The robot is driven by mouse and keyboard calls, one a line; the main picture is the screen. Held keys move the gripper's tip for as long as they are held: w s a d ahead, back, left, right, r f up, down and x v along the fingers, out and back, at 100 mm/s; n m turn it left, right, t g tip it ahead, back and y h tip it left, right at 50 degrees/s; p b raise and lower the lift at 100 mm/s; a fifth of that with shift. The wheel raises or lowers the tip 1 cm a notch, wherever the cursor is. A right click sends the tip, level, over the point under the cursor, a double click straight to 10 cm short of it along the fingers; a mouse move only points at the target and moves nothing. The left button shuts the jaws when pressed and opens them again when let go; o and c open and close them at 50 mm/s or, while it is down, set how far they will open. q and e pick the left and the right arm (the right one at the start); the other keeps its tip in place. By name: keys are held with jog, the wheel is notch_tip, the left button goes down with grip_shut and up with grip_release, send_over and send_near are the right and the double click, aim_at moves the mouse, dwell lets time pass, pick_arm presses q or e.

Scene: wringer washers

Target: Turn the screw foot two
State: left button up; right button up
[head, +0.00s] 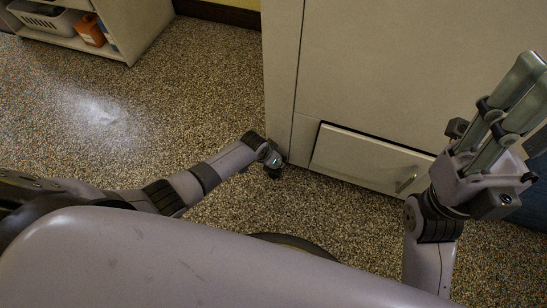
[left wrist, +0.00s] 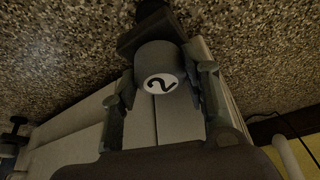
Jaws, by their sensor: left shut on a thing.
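The screw foot two (left wrist: 160,58) is a dark grey rounded piece with a white round label (left wrist: 160,83) bearing a black 2, seen in the left wrist view. My left gripper (left wrist: 162,88) is shut on it, with one finger at each side. In the head view my left gripper (head: 273,165) is low by the bottom left corner of the pale cabinet-like body (head: 370,75); the foot itself cannot be made out there. My right gripper (head: 522,85) is raised at the right, fingers pointing up and nothing visible in it; its opening is unclear.
A pale flap with a handle (head: 372,160) is set low in the cabinet front, right of my left gripper. A shelf (head: 75,42) with a white basket (head: 45,20) and an orange container (head: 88,30) stands at the upper left. The speckled floor (head: 190,85) between is clear.

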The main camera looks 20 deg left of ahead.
dwell(0.3)
pick_arm(q)
jog(key=o, duration=1.1)
jog(key=shift+o, duration=0.2)
jog(key=shift+r, duration=0.1)
jog(key=v, duration=1.1)
jog(key=shift+s+r, duration=0.25)
jog(key=shift+r, duration=0.1)
